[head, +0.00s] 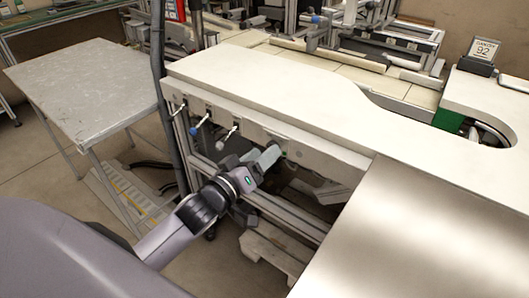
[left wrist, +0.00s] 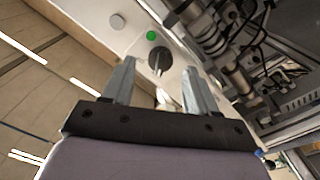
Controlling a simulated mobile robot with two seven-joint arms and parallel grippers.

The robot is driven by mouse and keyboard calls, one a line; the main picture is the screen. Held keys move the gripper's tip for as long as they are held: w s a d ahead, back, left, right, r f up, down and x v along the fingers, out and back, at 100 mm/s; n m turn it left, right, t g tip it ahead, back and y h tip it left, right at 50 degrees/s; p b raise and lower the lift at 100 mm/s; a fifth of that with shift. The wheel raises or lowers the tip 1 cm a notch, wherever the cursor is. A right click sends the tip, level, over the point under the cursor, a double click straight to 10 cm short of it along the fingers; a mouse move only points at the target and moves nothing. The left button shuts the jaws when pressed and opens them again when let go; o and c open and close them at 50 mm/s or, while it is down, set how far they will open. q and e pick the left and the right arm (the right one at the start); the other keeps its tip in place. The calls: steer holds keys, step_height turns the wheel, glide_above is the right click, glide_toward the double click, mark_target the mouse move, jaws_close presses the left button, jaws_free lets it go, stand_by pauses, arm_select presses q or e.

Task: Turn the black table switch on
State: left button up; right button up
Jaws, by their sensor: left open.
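The black table switch (left wrist: 157,64) shows in the left wrist view as a round black knob with a lever-like ridge, on the pale side panel of the table. A green round button (left wrist: 152,36) sits just beside it. My left gripper (head: 256,158) is open and empty, in front of the white table's side panel (head: 318,157). In the left wrist view its two grey fingers (left wrist: 160,78) stand on either side of the switch in the picture; I cannot tell whether they touch it. In the head view the gripper hides the switch.
Several small knobs with handles, one of them blue-tipped (head: 195,130), line the panel to the left. A grey side table (head: 88,85) stands at the left. A bare metal top (head: 425,235) lies at the front right. A wooden pallet (head: 272,250) is on the floor below.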

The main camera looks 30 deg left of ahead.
arm_select(q)
steer(key=shift+w+d, duration=0.15)
steer(key=shift+w, duration=0.55)
steer(key=c, duration=1)
steer(key=shift+c, duration=0.2)
